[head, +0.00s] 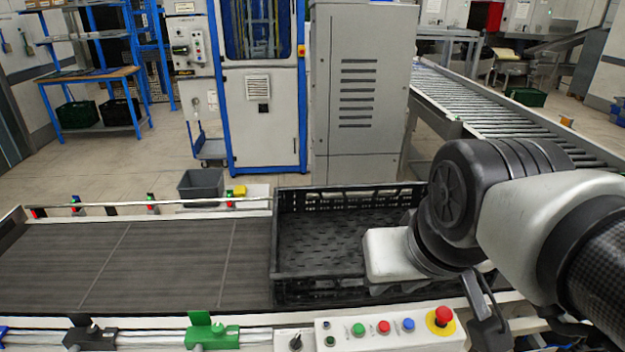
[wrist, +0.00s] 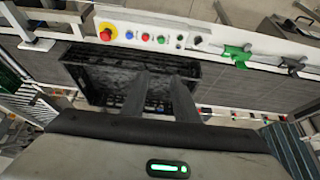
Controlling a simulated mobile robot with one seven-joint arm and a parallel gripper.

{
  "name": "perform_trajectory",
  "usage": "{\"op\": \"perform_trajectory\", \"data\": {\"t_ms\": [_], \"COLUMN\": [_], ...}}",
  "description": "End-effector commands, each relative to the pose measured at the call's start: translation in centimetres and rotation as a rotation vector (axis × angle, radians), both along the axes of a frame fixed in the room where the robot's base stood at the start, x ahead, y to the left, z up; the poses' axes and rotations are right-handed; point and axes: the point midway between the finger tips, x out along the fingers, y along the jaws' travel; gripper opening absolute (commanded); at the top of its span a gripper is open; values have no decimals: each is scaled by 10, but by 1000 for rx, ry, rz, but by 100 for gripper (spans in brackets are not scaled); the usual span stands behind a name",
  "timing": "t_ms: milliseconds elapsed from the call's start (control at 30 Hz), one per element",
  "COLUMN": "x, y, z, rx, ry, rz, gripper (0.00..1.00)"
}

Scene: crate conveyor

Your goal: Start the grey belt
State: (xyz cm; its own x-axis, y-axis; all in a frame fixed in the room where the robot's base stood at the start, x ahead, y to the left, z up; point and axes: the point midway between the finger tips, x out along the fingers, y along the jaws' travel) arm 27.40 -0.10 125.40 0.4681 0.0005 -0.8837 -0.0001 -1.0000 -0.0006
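The grey belt (head: 120,260) runs along the left and middle of the head view. It also shows in the wrist view (wrist: 250,90). A white control panel (head: 395,343) sits on the belt's near edge. It carries a green button (head: 358,330), a red button (head: 384,327), a blue button (head: 408,325) and a red emergency stop (head: 440,317) on yellow. In the wrist view the green button (wrist: 161,40) lies beyond my fingertips. My gripper (wrist: 160,76) is open and empty, its two dark fingers apart. In the head view my arm hides part of the panel's surroundings.
A black crate (head: 300,293) stands on the belt's right part, partly behind my arm. A black rotary knob (head: 295,341) and a green bracket (head: 212,333) sit along the near rail. A roller conveyor (head: 480,105) runs behind. A grey bin (head: 200,184) stands beyond the belt.

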Motion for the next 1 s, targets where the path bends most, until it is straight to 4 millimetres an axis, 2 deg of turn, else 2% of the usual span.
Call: {"op": "perform_trajectory", "data": {"t_ms": [67,200,1000], "x": [0,0,0], "y": [0,0,0], "z": [0,0,0], "rx": [0,0,0], "ry": [-2,-1,-1], "rz": [0,0,0], "gripper": [24,0,0]}}
